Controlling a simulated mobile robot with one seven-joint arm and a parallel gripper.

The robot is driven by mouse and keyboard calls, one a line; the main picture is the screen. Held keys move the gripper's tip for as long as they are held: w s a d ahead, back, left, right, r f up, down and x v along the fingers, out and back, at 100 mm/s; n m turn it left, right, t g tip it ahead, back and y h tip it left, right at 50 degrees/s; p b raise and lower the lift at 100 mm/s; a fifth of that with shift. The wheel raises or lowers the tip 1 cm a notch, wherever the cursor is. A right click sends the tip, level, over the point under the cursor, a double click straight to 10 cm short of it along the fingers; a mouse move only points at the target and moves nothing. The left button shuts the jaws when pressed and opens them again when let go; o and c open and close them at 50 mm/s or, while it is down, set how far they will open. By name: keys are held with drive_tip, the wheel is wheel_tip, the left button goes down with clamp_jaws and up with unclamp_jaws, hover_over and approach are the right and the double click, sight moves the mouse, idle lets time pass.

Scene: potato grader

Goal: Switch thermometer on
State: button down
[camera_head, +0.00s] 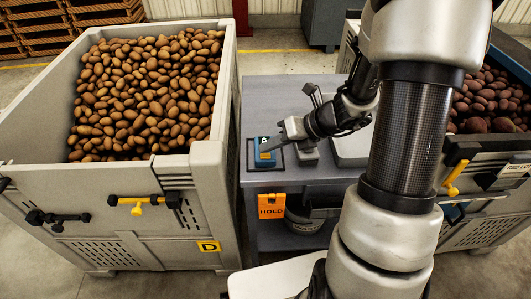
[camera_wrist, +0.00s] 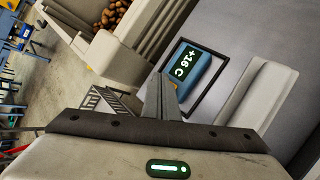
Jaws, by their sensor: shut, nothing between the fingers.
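The thermometer (camera_head: 262,158) is a small blue unit lying on the grey bench top, inside a dark outlined rectangle. In the wrist view the thermometer (camera_wrist: 205,63) has a lit dark display that reads "+16 C". A bit of yellow-orange shows on its near end, beside my fingertips. My gripper (camera_head: 270,146) is shut and empty, with its tip over the thermometer. In the wrist view my gripper (camera_wrist: 160,82) reaches the near end of the thermometer and partly hides it. I cannot tell whether the fingertips touch it.
A large crate of potatoes (camera_head: 217,120) stands close at the left of the bench (camera_head: 285,92). Another crate with darker potatoes (camera_head: 495,147) stands at the right, behind my arm. An orange HOLD tag (camera_head: 271,206) hangs on the bench front. The bench's back left is clear.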

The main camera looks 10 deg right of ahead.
sight(270, 156)
wheel_tip(270, 156, up, 6)
drive_tip(key=p, duration=0.6)
